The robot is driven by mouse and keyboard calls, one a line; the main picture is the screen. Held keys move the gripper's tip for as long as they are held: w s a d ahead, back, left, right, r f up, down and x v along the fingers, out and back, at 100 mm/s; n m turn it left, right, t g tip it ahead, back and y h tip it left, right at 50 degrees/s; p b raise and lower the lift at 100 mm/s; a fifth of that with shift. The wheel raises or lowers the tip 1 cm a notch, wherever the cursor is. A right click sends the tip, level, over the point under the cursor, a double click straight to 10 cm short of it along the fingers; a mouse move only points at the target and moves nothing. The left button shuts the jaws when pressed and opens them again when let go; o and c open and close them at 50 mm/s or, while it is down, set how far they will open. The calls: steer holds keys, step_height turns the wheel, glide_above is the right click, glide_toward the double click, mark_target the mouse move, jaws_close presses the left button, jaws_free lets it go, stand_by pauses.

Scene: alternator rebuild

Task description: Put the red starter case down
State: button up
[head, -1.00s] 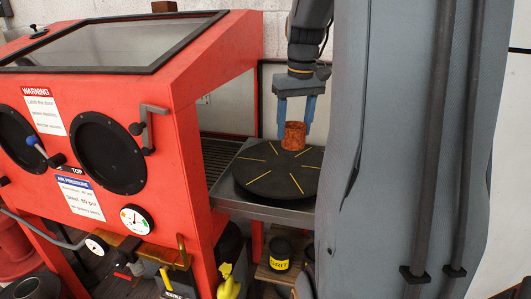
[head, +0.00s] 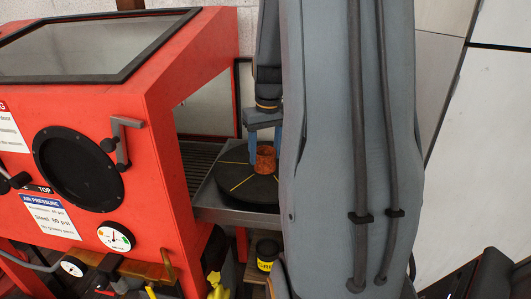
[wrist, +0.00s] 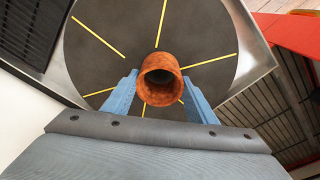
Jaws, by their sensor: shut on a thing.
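The red starter case (head: 265,160) is a short, rusty orange-red hollow cylinder. In the head view it is at the black round turntable (head: 235,178) with yellow lines, and my arm hides part of the turntable. My gripper (head: 265,152) comes down from above with its blue fingers on either side of the case. In the wrist view the case (wrist: 160,80) shows its open end between the two blue fingers (wrist: 160,98), above the turntable (wrist: 200,30). The gripper is shut on the case. I cannot tell whether the case's bottom touches the turntable.
A red blast cabinet (head: 165,80) stands at the left with its side opening facing the turntable. A grey metal tray (head: 205,200) surrounds the turntable. A slatted grate (head: 195,160) lies inside the cabinet. A black tin with a yellow label (head: 265,262) sits below.

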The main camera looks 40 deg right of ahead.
steer(key=shift+f, duration=0.25)
steer(key=shift+f, duration=0.1)
steer(key=o, duration=1.7)
steer(key=shift+c, duration=0.2)
step_height(320, 180, up, 12)
steer(key=s+b, duration=0.1)
steer(key=b, duration=0.1)
steer(key=shift+s+a, duration=0.15)
steer(key=shift+s, duration=0.05)
